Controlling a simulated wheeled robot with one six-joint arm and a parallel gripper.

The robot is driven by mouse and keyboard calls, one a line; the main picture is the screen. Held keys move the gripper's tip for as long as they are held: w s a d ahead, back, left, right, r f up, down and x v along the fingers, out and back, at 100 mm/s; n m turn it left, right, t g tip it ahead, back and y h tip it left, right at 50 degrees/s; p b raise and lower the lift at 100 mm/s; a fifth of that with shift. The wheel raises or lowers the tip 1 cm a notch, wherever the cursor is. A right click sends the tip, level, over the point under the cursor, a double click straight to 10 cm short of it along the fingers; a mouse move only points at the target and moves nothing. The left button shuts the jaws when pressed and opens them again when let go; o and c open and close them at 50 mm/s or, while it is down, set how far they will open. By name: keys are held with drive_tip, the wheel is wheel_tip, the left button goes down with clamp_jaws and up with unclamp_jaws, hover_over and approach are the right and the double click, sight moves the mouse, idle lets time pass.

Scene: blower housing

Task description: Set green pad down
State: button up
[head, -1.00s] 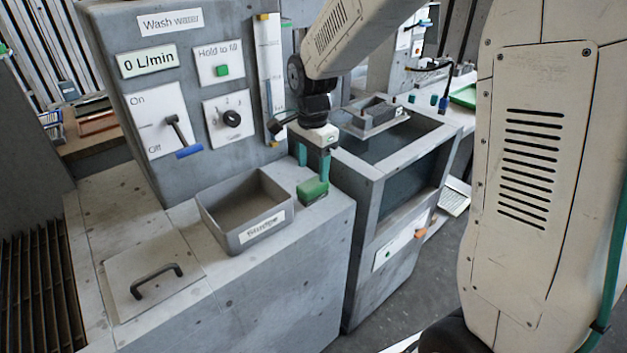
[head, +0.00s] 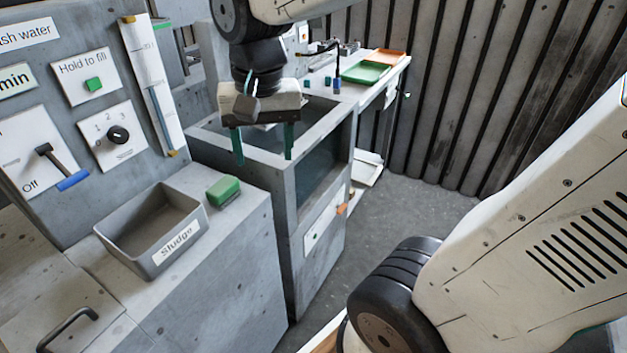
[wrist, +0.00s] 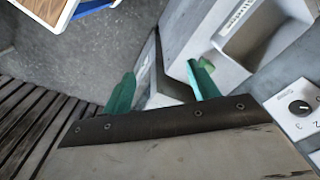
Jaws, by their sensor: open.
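The green pad (head: 223,190) rests on the grey counter top just right of the sludge tray in the head view. My gripper (head: 264,157) is open and empty, its two teal fingers spread wide and pointing down. It appears to the right of the pad, in front of the grey basin, and apart from the pad. In the wrist view the open fingers (wrist: 161,88) show nothing held between them. A green patch beside the right finger there looks like the pad (wrist: 207,65), partly hidden by that finger.
The grey sludge tray (head: 160,250) stands on the counter, with a handled lid (head: 65,325) nearer. The control panel with knob (head: 117,134) and blue-tipped lever (head: 72,180) rises behind. A green tray (head: 365,72) and an orange tray (head: 389,57) lie on a far bench.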

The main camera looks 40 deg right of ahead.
drive_tip(key=s+d+f+n, duration=0.1)
drive_tip(key=s+n, duration=0.4)
drive_tip(key=s, duration=0.6)
drive_tip(key=shift+s+n, duration=0.15)
drive_tip(key=shift+n, duration=0.25)
drive_tip(key=shift+f, duration=0.1)
